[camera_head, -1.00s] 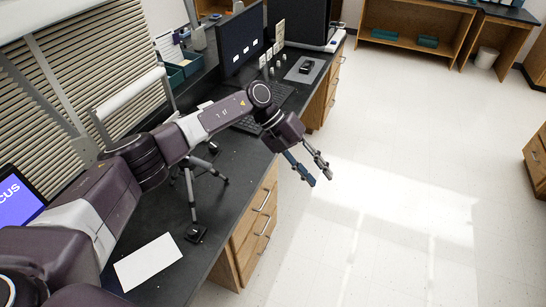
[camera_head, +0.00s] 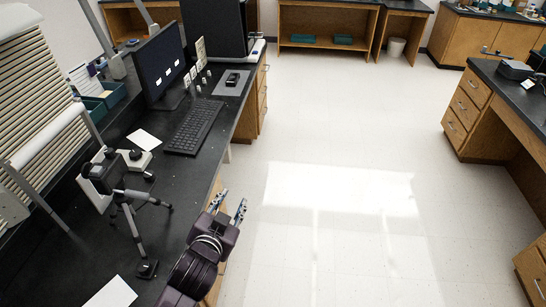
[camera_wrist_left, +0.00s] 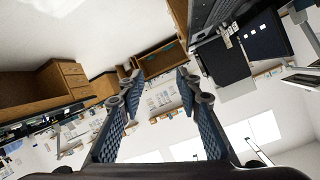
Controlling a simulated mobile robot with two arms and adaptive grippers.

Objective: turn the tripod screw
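The tripod (camera_head: 133,212) stands on the black bench top at the left of the head view, with its dark head (camera_head: 100,176) at the top. Its legs are spread. I cannot make out the screw at this size. My left gripper (camera_head: 231,202) is right of the tripod, past the bench's front edge, and touches nothing. In the left wrist view its two fingers (camera_wrist_left: 154,108) are apart with nothing between them. The tripod does not show in the left wrist view. My right gripper is not in view.
Behind the tripod is a white device (camera_head: 142,158). Open floor (camera_head: 340,230) lies right of the bench.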

